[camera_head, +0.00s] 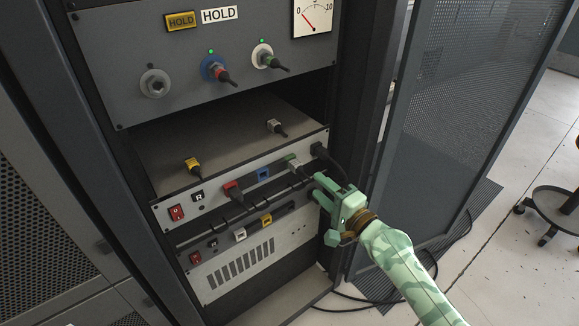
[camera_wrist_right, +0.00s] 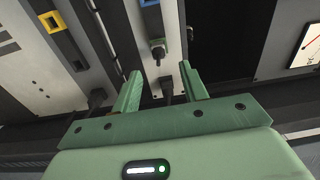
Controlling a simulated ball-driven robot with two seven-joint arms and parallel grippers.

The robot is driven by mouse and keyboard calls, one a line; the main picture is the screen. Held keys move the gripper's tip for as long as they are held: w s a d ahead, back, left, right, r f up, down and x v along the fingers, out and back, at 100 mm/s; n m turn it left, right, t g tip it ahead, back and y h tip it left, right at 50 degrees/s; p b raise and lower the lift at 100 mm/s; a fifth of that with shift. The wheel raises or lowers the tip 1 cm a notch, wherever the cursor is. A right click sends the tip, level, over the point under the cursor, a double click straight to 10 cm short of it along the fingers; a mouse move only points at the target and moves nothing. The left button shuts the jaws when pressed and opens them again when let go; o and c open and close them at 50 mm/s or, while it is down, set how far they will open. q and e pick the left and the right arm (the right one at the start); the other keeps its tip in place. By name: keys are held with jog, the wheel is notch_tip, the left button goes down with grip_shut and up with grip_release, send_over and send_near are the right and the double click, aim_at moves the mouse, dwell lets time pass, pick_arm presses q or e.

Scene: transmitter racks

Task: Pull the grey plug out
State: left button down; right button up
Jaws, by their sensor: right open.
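My right gripper (camera_head: 326,186) is open and empty in front of the unit's right end. In the right wrist view a black plug (camera_wrist_right: 167,88) shows between the two green fingers; contact cannot be told. My left gripper is out of view.
A red plug (camera_head: 233,190) and blue socket (camera_head: 263,173) share the panel. A yellow plug (camera_head: 193,164) and a pale plug (camera_head: 275,126) lie on the shelf above. A mesh door (camera_head: 455,110) stands open at right. Black cables lie on the floor.

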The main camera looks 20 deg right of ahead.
aim_at(302, 172)
jog(key=shift+f, duration=0.15)
jog(key=shift+w, duration=0.1)
jog(key=shift+b+x, duration=0.75)
jog(key=shift+x, duration=3.65)
grip_shut()
jog(key=shift+p+v, duration=0.5)
jog(key=shift+v, duration=2.5)
